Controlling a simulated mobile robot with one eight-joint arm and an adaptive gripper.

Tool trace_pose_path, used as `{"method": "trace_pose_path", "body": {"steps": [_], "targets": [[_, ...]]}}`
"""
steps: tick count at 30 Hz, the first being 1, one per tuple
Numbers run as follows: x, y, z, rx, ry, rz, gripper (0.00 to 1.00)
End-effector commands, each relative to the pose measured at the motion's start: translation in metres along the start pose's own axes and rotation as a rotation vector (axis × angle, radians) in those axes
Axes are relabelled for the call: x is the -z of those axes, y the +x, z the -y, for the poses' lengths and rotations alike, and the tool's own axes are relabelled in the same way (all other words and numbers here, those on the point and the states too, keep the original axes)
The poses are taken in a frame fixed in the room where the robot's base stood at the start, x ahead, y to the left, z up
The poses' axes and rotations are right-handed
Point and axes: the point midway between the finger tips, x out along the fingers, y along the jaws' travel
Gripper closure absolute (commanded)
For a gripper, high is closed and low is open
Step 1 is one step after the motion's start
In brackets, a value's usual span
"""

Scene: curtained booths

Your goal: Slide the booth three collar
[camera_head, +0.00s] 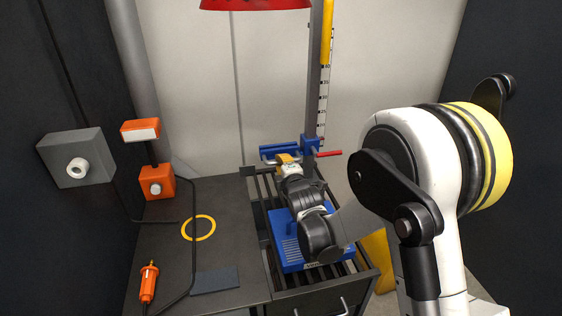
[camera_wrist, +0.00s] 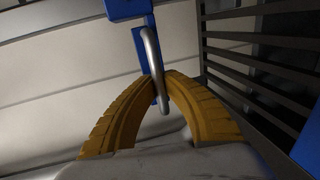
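The blue collar (camera_head: 309,146) sits low on an upright post (camera_head: 313,95) marked with a scale, and a red lever (camera_head: 328,154) sticks out to its right. A grey metal handle (camera_wrist: 152,58) hangs from the collar's blue part (camera_wrist: 127,8) in the wrist view. My gripper (camera_head: 284,159) is at the collar's front left. Its yellow fingers (camera_wrist: 166,82) come together around the handle, with the bar between their tips. The contact faces are partly hidden.
A slatted rack (camera_head: 262,210) with a blue ribbed block (camera_head: 290,262) lies under my arm. On the dark bench left are a yellow ring (camera_head: 198,228), an orange tool (camera_head: 149,282) and an orange lamp (camera_head: 154,184). A red shade (camera_head: 255,4) hangs above.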

Motion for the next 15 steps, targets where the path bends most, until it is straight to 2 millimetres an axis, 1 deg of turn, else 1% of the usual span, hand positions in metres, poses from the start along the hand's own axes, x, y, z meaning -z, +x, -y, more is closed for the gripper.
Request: {"method": "trace_pose_path", "body": {"steps": [1,4,6,7,15], "targets": [[-0.0002,-0.0011,0.0048,0.013,0.001,0.002,1.00],[-0.0001,-0.0012,0.0049,0.013,0.001,0.002,1.00],[-0.0001,-0.0011,0.0048,0.013,0.001,0.001,0.74],[-0.0001,-0.0010,0.0046,0.012,0.001,0.001,0.66],[-0.0002,-0.0009,0.0031,0.009,0.000,0.001,0.66]]}}
